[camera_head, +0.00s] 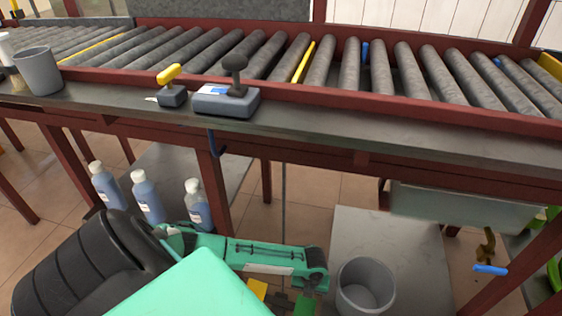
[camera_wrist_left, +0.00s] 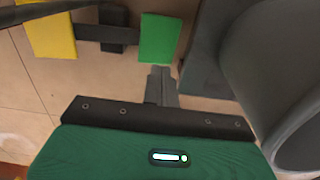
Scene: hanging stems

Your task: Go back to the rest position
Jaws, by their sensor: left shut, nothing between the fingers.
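My left gripper (camera_wrist_left: 161,86) shows in the left wrist view with its narrow grey fingers together and nothing between them. It points down over the floor area, beside a grey bin. In the head view my green and black left arm comes in from the left and reaches low in front of the conveyor table; I cannot make out its fingertips there. My right gripper is in neither view.
The grey bin (camera_head: 365,288) stands close right of my left arm. Several bottles (camera_head: 145,196) stand on a low shelf at left. Above is the roller conveyor table edge (camera_head: 330,132) with a grey cup (camera_head: 39,73), a yellow-handled tool (camera_head: 171,88) and a grey device (camera_head: 226,100).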

